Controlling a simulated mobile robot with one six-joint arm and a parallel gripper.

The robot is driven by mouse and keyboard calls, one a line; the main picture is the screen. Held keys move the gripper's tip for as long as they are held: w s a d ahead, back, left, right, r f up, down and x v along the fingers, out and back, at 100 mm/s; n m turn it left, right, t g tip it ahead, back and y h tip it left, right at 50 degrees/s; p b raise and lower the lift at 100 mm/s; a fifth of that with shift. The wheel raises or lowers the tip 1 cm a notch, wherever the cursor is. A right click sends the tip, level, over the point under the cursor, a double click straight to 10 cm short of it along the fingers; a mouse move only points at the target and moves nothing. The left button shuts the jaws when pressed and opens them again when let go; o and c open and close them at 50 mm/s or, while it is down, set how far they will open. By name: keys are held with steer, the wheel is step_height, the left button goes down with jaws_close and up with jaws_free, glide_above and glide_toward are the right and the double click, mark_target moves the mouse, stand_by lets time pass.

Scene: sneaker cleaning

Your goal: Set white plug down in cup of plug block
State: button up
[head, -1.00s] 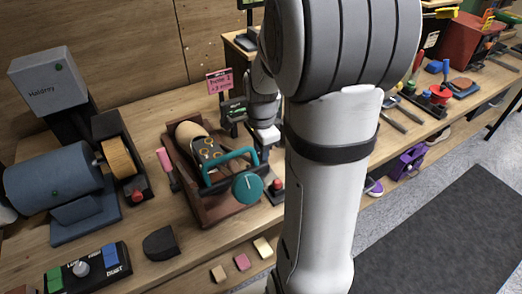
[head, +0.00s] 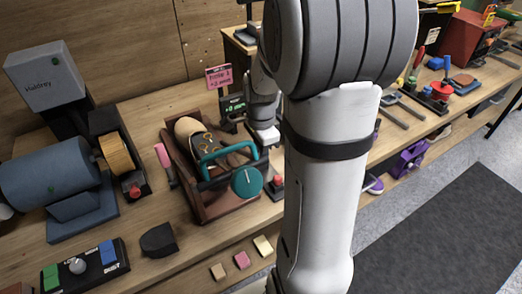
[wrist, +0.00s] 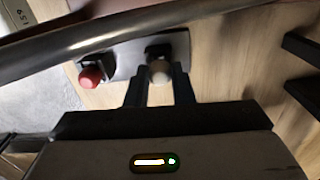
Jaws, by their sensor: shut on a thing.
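The white plug (wrist: 159,70) is a small pale round thing in the wrist view. My gripper (wrist: 159,82) has its two dark fingers shut on it. Just beyond the plug is a grey block (wrist: 181,43) with a dark recess, which looks like the plug block and its cup. The plug is over or at the near edge of this recess; I cannot tell whether it touches.
In the head view, the holder (head: 206,213) with a shoe and teal handle stands left of my arm. A pink sign (head: 219,76) stands behind.

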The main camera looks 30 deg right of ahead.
steer(key=shift+f+b, duration=0.3)
steer(key=shift+f, duration=0.2)
steer(key=o, duration=1)
steer(key=shift+r, duration=0.15)
step_height(320, 180, up, 8)
steer(key=shift+f+p, duration=0.15)
steer(key=shift+p, duration=0.2)
